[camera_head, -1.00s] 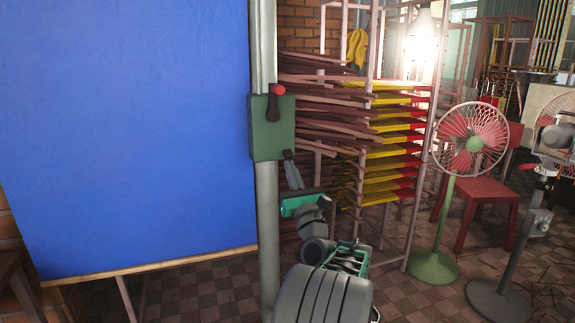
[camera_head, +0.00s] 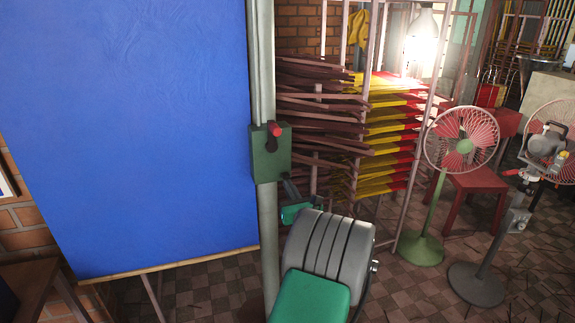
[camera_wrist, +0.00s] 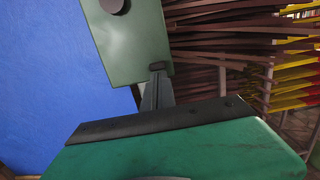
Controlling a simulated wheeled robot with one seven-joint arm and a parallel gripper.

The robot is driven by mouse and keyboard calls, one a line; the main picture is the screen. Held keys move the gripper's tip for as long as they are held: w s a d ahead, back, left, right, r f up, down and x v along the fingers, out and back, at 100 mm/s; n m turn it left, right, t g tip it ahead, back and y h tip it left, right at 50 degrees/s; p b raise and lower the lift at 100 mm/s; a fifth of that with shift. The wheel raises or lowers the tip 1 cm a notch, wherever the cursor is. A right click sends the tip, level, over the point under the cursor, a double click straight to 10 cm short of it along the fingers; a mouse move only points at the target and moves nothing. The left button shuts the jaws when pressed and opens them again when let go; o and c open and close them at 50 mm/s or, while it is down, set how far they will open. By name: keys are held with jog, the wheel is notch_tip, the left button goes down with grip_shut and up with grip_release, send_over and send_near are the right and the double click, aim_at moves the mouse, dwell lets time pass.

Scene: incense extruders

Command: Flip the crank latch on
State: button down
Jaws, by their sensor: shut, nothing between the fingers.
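The crank latch is a green box (camera_head: 266,166) on a grey upright pole, with a short dark crank ending in a red knob (camera_head: 276,130). The crank points upward from its dark hub. In the wrist view the box (camera_wrist: 136,55) fills the upper middle; its dark hub (camera_wrist: 114,5) is cut by the top edge, and the red knob is out of view. My gripper (camera_head: 288,184) is at the box's lower right corner, below the crank. In the wrist view my gripper (camera_wrist: 158,72) is shut and empty, its tips overlapping the box's lower edge; contact cannot be told.
A large blue panel (camera_head: 130,130) stands left of the pole (camera_head: 268,225). Bundles of dark sticks (camera_head: 315,110) on a rack (camera_head: 408,190) are close behind at right. A green fan (camera_head: 462,146) and a grey stand (camera_head: 478,285) are farther right.

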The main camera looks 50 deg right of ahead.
jog(key=b+v, duration=0.3)
jog(key=v, duration=0.8)
jog(key=shift+a+f+g, duration=0.2)
jog(key=shift+a+g, duration=0.1)
jog(key=shift+a, duration=0.05)
jog(key=shift+s, duration=0.15)
